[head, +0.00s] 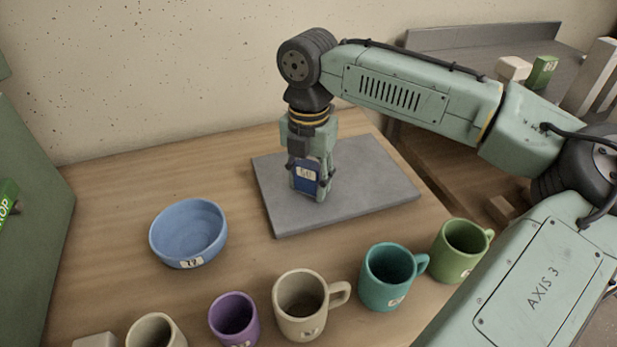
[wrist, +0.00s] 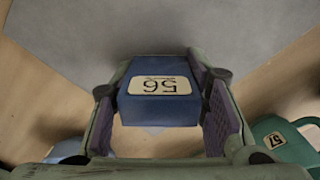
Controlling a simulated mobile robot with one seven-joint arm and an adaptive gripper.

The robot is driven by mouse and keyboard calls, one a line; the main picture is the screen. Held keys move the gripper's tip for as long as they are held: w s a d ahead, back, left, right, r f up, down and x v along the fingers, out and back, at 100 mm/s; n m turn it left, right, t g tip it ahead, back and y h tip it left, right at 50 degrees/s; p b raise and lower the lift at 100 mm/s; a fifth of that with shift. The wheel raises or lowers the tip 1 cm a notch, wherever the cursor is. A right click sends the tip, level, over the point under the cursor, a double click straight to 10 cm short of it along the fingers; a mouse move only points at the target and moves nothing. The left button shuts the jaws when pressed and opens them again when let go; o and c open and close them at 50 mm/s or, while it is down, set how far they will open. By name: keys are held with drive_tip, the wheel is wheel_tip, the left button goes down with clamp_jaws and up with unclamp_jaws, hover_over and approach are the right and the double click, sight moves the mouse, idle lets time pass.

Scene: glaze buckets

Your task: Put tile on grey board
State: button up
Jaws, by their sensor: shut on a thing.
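The tile is a dark blue block (wrist: 158,108) with a cream label reading 56, seen in the wrist view between my finger pads. The blue tile also shows in the head view (head: 306,186), held upright. My gripper (head: 310,180) is shut on it, pointing down over the grey board. The grey board (head: 365,185) lies flat on the wooden table and fills the upper part of the wrist view (wrist: 215,30). The tile is over the board's left part. I cannot tell whether its lower edge touches the board.
A blue bowl (head: 188,234) stands left of the board. A purple cup (head: 234,318), a beige mug (head: 302,304), a teal mug (head: 388,275) and a green mug (head: 460,249) line the front. The board's right side is bare. A wall (head: 180,70) rises behind.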

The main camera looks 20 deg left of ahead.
sight(308, 164)
drive_tip(key=shift+f, duration=0.2)
drive_tip(key=o, duration=1.2)
drive_tip(key=shift+o, duration=0.2)
drive_tip(key=shift+r, duration=0.1)
wheel_tip(308, 164, up, 12)
drive_tip(key=shift+r, duration=0.15)
